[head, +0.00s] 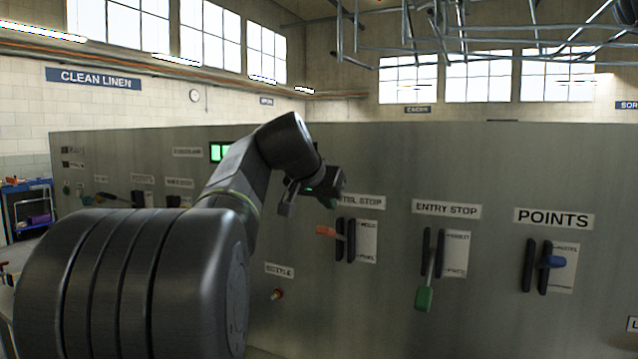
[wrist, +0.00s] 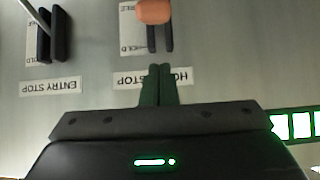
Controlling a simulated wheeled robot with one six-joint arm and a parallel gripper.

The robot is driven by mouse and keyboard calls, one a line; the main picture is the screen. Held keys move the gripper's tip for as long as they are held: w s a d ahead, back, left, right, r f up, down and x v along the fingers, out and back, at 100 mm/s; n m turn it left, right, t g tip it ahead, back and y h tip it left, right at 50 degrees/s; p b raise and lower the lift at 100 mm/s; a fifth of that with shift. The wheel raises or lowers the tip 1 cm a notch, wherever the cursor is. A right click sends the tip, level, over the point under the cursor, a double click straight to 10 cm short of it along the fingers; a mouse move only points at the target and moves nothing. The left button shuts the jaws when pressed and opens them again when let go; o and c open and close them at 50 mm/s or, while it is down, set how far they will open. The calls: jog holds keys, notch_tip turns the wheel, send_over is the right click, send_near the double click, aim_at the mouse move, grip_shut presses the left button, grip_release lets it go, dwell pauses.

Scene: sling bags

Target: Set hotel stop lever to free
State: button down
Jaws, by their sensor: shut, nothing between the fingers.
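The hotel stop lever has an orange handle (head: 326,231) that sticks out from a dark double-railed slot (head: 346,241) on the grey panel. In the head view the handle stands roughly level with the upper mark of its plate. The wrist view is upside down; there the orange handle (wrist: 155,11) shows beyond my fingertips, with "HOLD" on the plate end near the HOTEL STOP label (wrist: 152,79). My gripper (head: 329,202) is shut and empty, in front of the panel near that label and above the handle. Its closed fingers (wrist: 160,70) appear apart from the handle.
Right of it are the entry stop lever with a green handle (head: 424,298), hanging low, and the points lever with a blue handle (head: 553,262). A small red-tipped knob (head: 277,294) sits lower left. A lit green display (head: 220,151) is behind my arm. Space before the panel looks clear.

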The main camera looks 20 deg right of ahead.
jog(key=shift+s+a+f, duration=0.35)
jog(key=shift+f, duration=0.2)
jog(key=shift+s+a+f, duration=0.3)
jog(key=shift+a+f, duration=0.05)
jog(key=shift+f, duration=0.55)
jog(key=shift+a, duration=0.1)
jog(key=shift+f, duration=0.15)
jog(key=shift+s+a+f+b, duration=0.15)
jog(key=shift+f+b, duration=0.1)
jog(key=shift+b, duration=0.9)
jog(key=shift+s+f+h+b, duration=0.1)
jog(key=shift+f+h+b, duration=0.2)
jog(key=shift+b, duration=0.5)
notch_tip(320, 180, down, 12)
jog(key=s+a+t+h+b, duration=0.1)
jog(key=t+h+b, duration=0.5)
jog(key=b, duration=3.1)
jog(key=shift+a+f+b, duration=0.2)
jog(key=shift+a+b, duration=0.05)
jog(key=shift+b, duration=0.05)
